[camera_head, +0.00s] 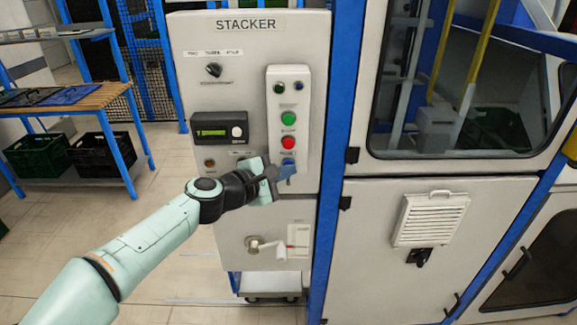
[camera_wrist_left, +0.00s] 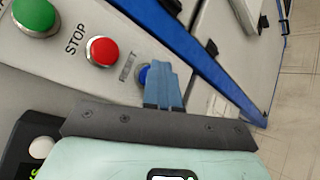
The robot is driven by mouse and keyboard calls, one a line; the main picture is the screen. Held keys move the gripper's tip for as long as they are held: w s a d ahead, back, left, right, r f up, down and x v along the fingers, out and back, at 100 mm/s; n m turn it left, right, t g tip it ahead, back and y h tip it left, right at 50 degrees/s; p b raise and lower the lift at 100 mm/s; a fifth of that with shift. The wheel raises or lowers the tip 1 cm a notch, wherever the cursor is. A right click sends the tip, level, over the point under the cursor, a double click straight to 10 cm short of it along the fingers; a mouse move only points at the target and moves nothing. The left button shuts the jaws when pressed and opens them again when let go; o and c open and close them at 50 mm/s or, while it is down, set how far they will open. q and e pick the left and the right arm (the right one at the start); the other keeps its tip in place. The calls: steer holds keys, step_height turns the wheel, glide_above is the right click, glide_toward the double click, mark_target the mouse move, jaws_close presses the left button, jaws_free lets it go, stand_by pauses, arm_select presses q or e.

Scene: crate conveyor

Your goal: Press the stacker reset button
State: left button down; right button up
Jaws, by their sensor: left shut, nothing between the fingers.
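The stacker panel (camera_head: 246,60) is a grey cabinet with a white button box (camera_head: 273,103) on its right side. The blue reset button (camera_head: 289,162) is the lowest on the box, under the red stop button (camera_head: 288,143) and the green button (camera_head: 289,118). In the left wrist view the blue reset button (camera_wrist_left: 144,76) shows beside the label RESET, partly covered by my fingers. My left gripper (camera_head: 288,171) is shut and empty, its blue-grey fingertips (camera_wrist_left: 168,80) at the reset button. I cannot tell whether they touch it. My right gripper is not in view.
A small display (camera_head: 219,130) and a knob (camera_head: 213,70) sit left of the buttons. A lever handle (camera_head: 254,244) sticks out below. A blue post (camera_head: 340,100) and a windowed machine (camera_head: 455,75) stand to the right. A wooden table (camera_head: 75,100) with crates is at left.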

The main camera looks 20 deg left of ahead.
arm_select(q)
steer(key=shift+s+d+b, duration=0.2)
steer(key=shift+s+b, duration=0.15)
steer(key=shift+s, duration=0.5)
steer(key=s, duration=0.2)
steer(key=s+d+b, duration=0.1)
steer(key=s, duration=0.1)
steer(key=shift+s+d, duration=0.2)
steer(key=shift+s, duration=0.2)
stand_by(0.4)
